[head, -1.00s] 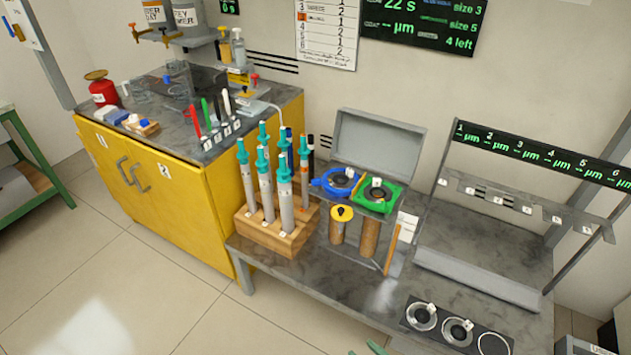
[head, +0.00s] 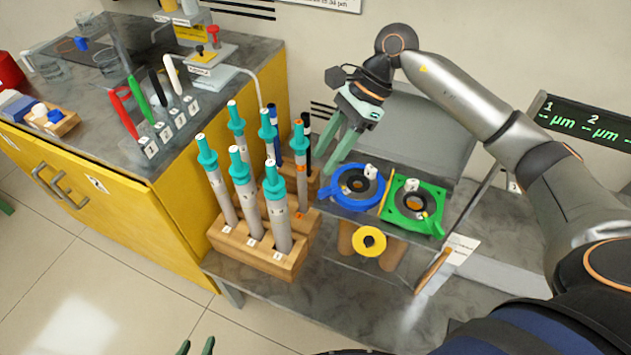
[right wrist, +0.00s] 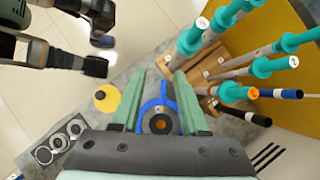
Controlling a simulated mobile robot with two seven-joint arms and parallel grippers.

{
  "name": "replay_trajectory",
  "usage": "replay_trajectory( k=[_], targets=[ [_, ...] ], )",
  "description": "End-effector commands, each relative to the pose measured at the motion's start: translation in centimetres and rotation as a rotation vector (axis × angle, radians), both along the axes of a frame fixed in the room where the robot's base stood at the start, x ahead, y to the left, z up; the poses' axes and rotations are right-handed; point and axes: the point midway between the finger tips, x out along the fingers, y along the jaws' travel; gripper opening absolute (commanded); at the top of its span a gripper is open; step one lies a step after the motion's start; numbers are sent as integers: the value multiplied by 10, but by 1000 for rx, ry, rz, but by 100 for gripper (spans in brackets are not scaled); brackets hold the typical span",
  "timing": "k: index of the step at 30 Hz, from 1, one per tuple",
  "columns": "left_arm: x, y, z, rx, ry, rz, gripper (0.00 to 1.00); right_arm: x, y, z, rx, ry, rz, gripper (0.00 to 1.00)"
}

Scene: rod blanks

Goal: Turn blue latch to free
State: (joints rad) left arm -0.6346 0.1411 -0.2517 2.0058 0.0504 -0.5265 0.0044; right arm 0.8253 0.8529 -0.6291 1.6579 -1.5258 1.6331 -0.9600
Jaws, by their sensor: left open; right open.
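The blue latch (head: 345,202) is a ring with a short handle that points left, around a dark round port with an orange centre. In the right wrist view the blue latch (right wrist: 143,106) lies beyond and between my fingers, its handle pointing up the picture. My right gripper (head: 332,165) is open and empty, its green fingers pointing down just above and left of the latch; the right wrist view shows no clear contact. My left gripper (head: 196,346) is open at the bottom edge, only its fingertips showing, far from the latch.
A green latch (head: 432,221) sits right of the blue one. A wooden rack (head: 232,247) of tall teal-capped tubes stands close on the left. A yellow ring (head: 358,248) is in front, and an open grey lid (head: 425,130) is behind. A yellow cabinet (head: 130,225) is at left.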

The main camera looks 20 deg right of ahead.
Motion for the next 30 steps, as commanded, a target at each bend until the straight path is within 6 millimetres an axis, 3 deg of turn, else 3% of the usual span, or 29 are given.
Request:
replay_trajectory(
  k=[1,3,7,11,24,30],
  targets=[
    [1,-1,-3,0,-1,-3,50,3,-17,1,-66,-21,11,44],
    [1,-1,-4,0,1,-4,50,5,-33,3,-128,-30,24,44],
    [1,-2,-4,0,1,-6,50,5,-43,1,-174,-34,34,44],
    [3,-2,-4,-1,-4,-7,50,4,-37,-13,-175,-34,36,44],
    [4,-2,-5,0,-8,-6,50,3,-3,-91,-170,-33,34,44],
    [4,-1,-6,1,-8,-5,50,4,3,-107,-171,-36,33,44]
  ],
)
